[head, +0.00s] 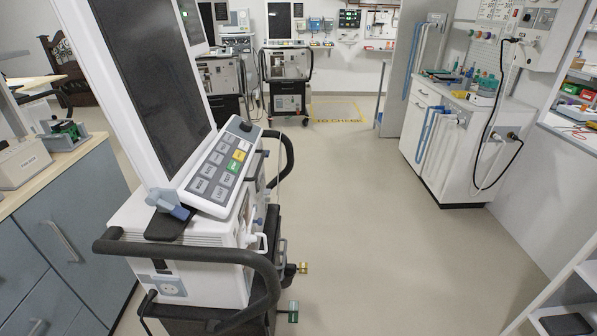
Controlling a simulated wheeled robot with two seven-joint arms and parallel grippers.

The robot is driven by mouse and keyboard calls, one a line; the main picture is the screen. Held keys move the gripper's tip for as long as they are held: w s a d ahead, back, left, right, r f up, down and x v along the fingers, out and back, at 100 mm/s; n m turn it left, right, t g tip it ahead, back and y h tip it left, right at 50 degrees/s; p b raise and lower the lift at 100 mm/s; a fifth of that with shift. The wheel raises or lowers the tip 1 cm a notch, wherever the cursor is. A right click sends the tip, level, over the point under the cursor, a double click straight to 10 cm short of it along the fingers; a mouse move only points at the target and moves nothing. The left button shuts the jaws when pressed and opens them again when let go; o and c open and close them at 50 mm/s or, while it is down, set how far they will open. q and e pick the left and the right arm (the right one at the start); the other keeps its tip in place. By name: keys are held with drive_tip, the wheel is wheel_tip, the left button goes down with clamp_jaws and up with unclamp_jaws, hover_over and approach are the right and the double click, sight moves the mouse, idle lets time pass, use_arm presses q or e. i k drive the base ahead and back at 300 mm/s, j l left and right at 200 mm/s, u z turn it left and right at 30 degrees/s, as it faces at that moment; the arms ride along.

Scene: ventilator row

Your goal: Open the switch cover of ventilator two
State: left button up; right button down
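A ventilator (185,255) stands close in front of me at the left. It has a tall dark screen (155,75) in a white frame, a tilted key panel (225,165) with grey, yellow and green keys, and a black handle rail around its body. A pale blue socket-like plate (171,287) is on its near side. More ventilators (287,75) stand in a row at the back. I see no number telling which is ventilator two, and I cannot make out a switch cover. Neither of my grippers is in view.
A counter with grey-blue doors (65,235) runs along the left. A white cabinet (450,145) with hoses stands at the right, and a white shelf (560,300) is at the lower right. The floor (400,250) between them is clear. Brass and green fittings stick out from the near ventilator's right side.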

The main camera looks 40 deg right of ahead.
sight(266, 192)
drive_tip(key=l+z, duration=0.2)
drive_tip(key=z, duration=0.2)
drive_tip(key=l+z, duration=0.35)
drive_tip(key=k+j, duration=0.05)
drive_tip(key=j, duration=0.05)
